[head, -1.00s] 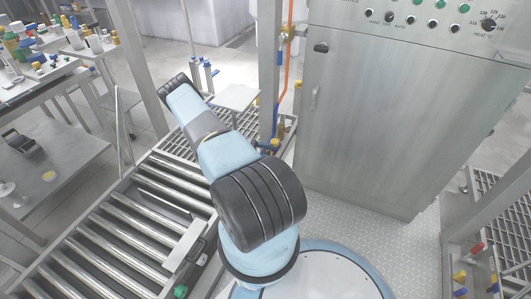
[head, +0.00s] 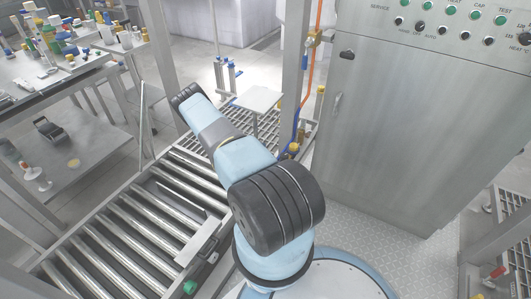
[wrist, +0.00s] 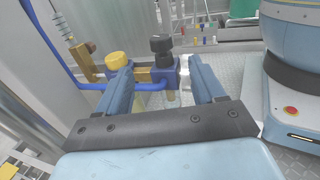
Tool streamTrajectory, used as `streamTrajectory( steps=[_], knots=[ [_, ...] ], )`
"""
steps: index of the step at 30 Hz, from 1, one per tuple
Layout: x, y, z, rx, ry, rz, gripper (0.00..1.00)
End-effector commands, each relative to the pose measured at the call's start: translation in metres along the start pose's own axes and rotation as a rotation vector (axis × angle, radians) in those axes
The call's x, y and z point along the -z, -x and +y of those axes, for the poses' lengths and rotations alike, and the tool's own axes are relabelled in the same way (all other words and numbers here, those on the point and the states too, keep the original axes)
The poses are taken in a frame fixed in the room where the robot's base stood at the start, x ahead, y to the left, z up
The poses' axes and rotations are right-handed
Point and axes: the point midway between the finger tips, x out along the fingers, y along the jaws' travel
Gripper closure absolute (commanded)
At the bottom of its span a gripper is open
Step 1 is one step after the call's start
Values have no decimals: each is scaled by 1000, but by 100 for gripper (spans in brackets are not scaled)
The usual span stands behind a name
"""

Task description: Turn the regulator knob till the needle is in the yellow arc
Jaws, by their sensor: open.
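In the wrist view a black knob (wrist: 161,46) stands on top of a blue valve body (wrist: 158,74), which I take to be the regulator. My gripper (wrist: 160,64) is open, with one blue finger on each side of the knob in the picture. I see no contact, and cannot tell how far beyond the fingertips the knob stands. A yellow round knob (wrist: 116,60) is just left of it, near the left fingertip. No gauge face, needle or yellow arc can be made out. In the head view my gripper cannot be made out.
Blue pipe (wrist: 97,87) runs left from the valve body. An upright post (head: 294,70) with an orange hose (head: 314,40) stands beside the steel cabinet (head: 420,130). A roller conveyor (head: 130,225) lies at left, a small white plate (head: 258,98) behind the arm.

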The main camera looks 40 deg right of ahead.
Motion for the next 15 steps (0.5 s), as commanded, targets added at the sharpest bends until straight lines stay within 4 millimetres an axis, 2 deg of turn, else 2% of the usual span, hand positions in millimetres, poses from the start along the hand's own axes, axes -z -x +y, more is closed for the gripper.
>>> streamTrajectory(
  steps=[5,15],
  knots=[
    [0,7,0,1,0,-1,32],
    [0,7,0,0,0,0,32]
  ],
)
